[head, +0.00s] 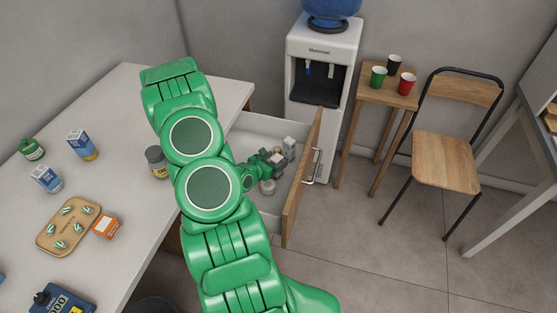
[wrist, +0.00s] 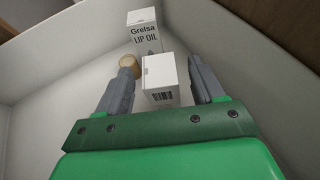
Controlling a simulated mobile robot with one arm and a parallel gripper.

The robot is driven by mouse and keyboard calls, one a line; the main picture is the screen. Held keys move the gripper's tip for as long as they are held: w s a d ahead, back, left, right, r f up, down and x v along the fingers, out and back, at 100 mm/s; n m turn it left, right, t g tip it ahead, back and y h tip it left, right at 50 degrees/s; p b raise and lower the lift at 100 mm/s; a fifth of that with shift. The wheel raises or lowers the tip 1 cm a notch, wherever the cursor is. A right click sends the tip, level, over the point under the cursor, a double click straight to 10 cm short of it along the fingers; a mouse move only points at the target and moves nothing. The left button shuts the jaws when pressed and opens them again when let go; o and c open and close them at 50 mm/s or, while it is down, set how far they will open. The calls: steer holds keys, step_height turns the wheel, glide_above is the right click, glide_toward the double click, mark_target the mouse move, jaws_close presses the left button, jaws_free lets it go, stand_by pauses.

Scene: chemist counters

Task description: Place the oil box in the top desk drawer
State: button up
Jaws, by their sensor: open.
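The top desk drawer (head: 302,185) is pulled open, with its wooden front facing right. My gripper (head: 275,160) is inside it, low down, with its jaws open. In the wrist view a white carton with a barcode (wrist: 162,88) lies between the open fingers (wrist: 162,68), with a gap visible at the right finger. Just beyond it stands a white box lettered "Grelsa LIP OIL" (wrist: 143,28), partly hidden by the nearer carton. A white box also shows in the drawer in the head view (head: 289,147). My arm hides part of the drawer.
A round beige-topped item (wrist: 128,62) sits beside the left finger. The desk (head: 110,170) holds small boxes, bottles and a wooden tray (head: 55,240) with several small items. A water cooler (head: 320,75) stands behind the drawer, and a chair (head: 450,150) is to the right.

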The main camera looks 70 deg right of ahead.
steer(key=shift+r, duration=3.45)
